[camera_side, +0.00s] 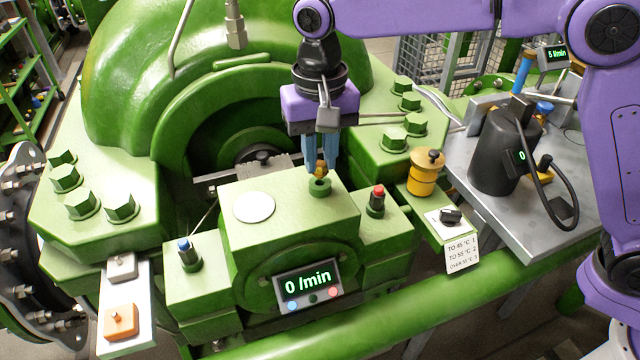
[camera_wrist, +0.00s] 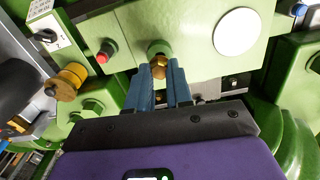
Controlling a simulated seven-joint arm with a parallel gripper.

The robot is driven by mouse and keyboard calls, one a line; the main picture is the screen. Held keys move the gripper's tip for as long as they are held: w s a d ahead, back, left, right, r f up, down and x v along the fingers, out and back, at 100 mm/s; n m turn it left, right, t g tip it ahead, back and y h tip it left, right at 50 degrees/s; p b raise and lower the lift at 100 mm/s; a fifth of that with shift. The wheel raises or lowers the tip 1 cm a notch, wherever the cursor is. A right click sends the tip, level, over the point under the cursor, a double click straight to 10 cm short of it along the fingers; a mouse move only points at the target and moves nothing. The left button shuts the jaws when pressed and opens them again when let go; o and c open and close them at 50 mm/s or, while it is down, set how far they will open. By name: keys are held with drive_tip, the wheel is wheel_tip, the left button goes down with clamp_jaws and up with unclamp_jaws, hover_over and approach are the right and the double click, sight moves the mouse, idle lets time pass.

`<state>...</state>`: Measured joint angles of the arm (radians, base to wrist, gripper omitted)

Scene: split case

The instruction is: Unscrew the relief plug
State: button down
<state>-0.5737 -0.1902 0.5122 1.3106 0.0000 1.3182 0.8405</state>
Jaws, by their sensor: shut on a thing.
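The relief plug (camera_side: 320,170) is a small brass piece at the green collar (camera_side: 320,187) on top of the green block (camera_side: 290,210). My gripper (camera_side: 320,168) points down over the collar, its blue fingers shut on the plug. In the wrist view the brass plug (camera_wrist: 158,66) shows between the blue fingertips (camera_wrist: 159,72), at the collar's opening. I cannot tell whether its lower end is still in the collar.
A red-topped button (camera_side: 377,198) and a yellow canister (camera_side: 424,175) stand right of the block. A blue-topped button (camera_side: 188,252) is at the left. The block's display (camera_side: 308,281) reads 0/min. A black pot (camera_side: 502,150) stands on the grey table. Large green bolts flank the housing.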

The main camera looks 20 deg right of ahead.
drive_tip(key=shift+r, duration=1.3)
